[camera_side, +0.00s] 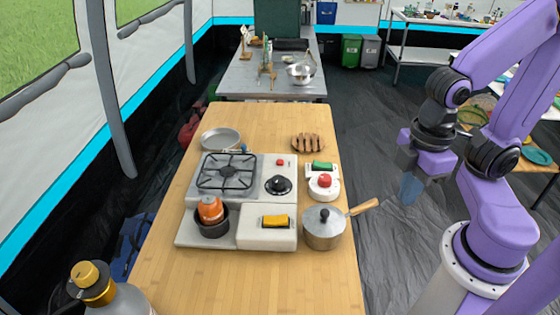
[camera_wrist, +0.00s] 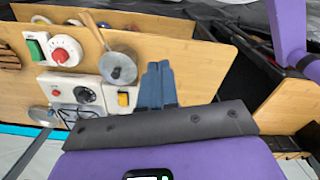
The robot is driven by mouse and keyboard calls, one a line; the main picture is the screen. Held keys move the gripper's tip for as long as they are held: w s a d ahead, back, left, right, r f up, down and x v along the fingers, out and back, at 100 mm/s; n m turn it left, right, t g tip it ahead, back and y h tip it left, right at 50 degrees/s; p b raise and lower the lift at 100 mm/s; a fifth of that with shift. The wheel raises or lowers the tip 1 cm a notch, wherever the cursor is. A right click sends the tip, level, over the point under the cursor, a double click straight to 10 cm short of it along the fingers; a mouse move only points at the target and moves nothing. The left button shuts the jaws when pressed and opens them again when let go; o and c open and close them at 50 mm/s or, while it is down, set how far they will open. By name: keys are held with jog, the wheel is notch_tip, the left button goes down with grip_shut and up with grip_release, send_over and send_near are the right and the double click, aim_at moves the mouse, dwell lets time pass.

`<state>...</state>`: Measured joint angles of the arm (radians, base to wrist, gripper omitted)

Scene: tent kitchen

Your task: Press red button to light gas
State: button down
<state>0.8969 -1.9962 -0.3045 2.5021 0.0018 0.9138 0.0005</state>
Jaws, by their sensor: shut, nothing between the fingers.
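A small red button (camera_side: 280,162) is on the white panel of the gas stove (camera_side: 268,189), behind a black knob (camera_side: 279,185). A larger round red button (camera_side: 324,181) is on a white unit (camera_side: 322,193) with a green switch (camera_side: 322,165), right of the stove; this red button also shows in the wrist view (camera_wrist: 60,55). My gripper (camera_side: 410,190) is right of the table, over the dark floor, apart from both buttons. Its blue fingers (camera_wrist: 157,88) are together and empty in the wrist view.
A lidded pot (camera_side: 323,230), its handle pointing right, stands between my gripper and the stove's front. The table's front right is clear.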

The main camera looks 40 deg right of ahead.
jog(key=w+a+f+m+t+y, duration=0.1)
jog(key=w+a+m, duration=0.25)
jog(key=w, duration=0.45)
jog(key=w+a+f+m+t+y, duration=0.1)
jog(key=w+a+m+t, duration=0.1)
jog(key=w+m, duration=0.35)
jog(key=w+a+f+m+t+y, duration=0.1)
jog(key=w+a+f+m, duration=0.15)
jog(key=w, duration=0.75)
jog(key=m+t+h, duration=0.5)
jog(key=m, duration=0.7)
send_over(282, 163)
jog(key=shift+d+f, duration=0.1)
jog(key=shift+f, duration=1.1)
jog(key=shift+f, duration=4.4)
jog(key=shift+f, duration=0.15)
